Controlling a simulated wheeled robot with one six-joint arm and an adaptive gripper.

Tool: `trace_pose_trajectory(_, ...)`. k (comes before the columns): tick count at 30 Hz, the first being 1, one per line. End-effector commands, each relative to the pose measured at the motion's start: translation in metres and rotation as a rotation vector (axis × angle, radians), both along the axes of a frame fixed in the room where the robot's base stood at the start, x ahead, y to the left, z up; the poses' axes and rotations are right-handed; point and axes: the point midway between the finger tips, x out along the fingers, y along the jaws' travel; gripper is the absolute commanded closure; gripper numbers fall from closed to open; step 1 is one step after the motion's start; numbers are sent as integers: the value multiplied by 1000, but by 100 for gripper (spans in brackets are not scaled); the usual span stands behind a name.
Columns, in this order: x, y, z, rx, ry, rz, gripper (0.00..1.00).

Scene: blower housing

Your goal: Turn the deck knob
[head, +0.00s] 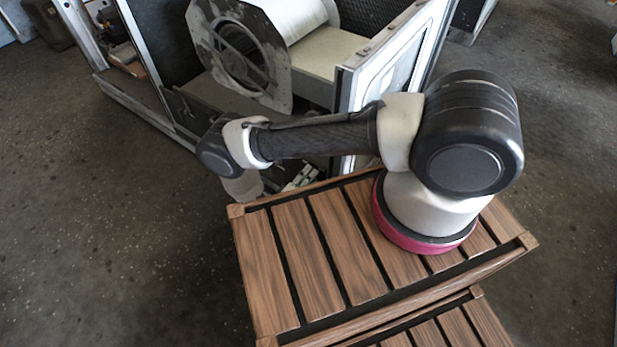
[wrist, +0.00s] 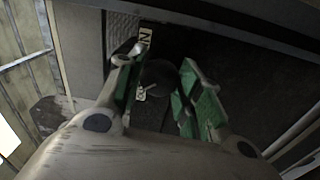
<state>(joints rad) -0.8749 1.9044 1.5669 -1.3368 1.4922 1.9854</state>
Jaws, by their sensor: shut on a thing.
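The deck knob (wrist: 159,74) is a dark, rounded shape on a dark panel in the wrist view. My gripper (wrist: 157,66) has its two green-padded fingers on either side of it and is shut on it. The knob's edges are dim, so its turn angle is hard to read. In the head view, part of my gripper (head: 301,178) shows below my forearm, beside the blower housing (head: 245,60). The knob is hidden there.
A light-framed panel (head: 385,65) of the housing stands close behind my forearm. Dark speckled floor (head: 110,220) is clear at the left.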

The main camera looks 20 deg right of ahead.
Motion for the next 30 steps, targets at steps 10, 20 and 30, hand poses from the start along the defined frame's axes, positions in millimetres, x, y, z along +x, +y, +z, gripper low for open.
trace_pose_trajectory(10,-1,0,-1,5,-2,1,88)
trace_pose_trajectory(20,0,0,-1,5,-3,0,42)
trace_pose_trajectory(30,0,1,14,4,-3,0,42)
